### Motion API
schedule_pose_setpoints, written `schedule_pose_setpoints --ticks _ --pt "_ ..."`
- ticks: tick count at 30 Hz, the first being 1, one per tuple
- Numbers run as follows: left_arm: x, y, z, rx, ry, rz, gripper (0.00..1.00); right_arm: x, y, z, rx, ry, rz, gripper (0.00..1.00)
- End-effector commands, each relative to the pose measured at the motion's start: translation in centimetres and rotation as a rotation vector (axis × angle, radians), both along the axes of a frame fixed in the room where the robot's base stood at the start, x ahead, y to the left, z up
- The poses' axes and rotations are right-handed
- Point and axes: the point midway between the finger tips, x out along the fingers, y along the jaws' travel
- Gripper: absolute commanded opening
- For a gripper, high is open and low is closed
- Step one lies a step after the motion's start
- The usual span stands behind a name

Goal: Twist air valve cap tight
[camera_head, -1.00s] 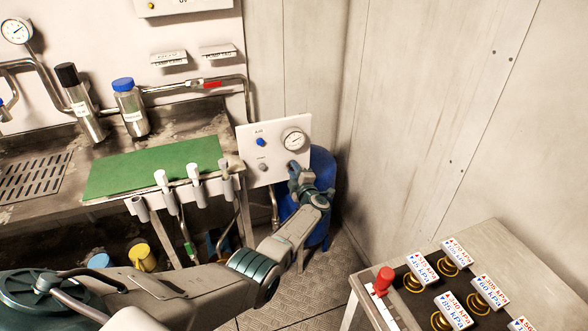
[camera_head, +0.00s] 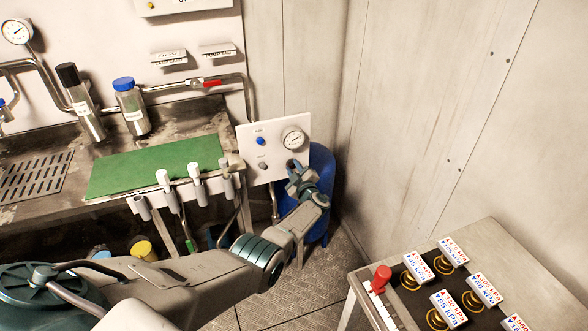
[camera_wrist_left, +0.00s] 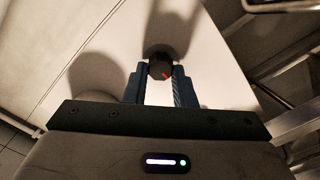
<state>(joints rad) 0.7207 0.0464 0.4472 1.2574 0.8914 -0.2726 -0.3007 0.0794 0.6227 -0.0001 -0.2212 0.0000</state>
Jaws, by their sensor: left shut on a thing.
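The white valve panel (camera_head: 262,178) stands at the right end of the bench, with a round gauge (camera_head: 293,139), a blue knob (camera_head: 260,141) and a grey knob (camera_head: 263,166). My left gripper (camera_head: 293,168) is at the panel's lower right, just under the gauge. My right gripper is not in view.
A blue tank (camera_head: 322,166) stands behind the panel. A green mat (camera_head: 150,167) and two bottles are on the bench; handled tools hang at its front edge. At lower right, a table (camera_head: 500,245) holds springs with pressure labels and a red knob (camera_head: 382,277).

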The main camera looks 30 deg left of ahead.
Motion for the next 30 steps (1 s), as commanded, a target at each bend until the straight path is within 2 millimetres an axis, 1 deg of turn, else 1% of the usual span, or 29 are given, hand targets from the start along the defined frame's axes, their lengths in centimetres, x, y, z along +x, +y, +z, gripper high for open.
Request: schedule_pose_setpoints --ticks 8,9,12,20,23,26,30 --pt "-0.1 -0.1 -0.2 0.000 0.004 -0.001 0.01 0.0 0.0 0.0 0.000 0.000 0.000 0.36" --pt "-0.1 -0.1 -0.2 0.000 0.004 -0.001 0.28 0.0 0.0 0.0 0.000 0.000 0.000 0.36" --pt "-0.1 0.0 -0.1 0.000 0.003 -0.001 0.45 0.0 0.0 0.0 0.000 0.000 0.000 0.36" --pt "0.0 0.0 -0.1 0.000 0.001 -0.001 0.45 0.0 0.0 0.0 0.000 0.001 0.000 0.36" --pt "-0.3 -0.4 0.0 0.000 0.001 -0.001 0.45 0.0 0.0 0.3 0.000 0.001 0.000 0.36" --pt "-1.0 -1.1 0.1 0.000 0.002 -0.001 0.45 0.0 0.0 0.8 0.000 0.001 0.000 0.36" --pt "-2.5 -3.0 0.0 -0.003 0.001 -0.003 0.45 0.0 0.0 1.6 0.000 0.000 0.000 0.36"
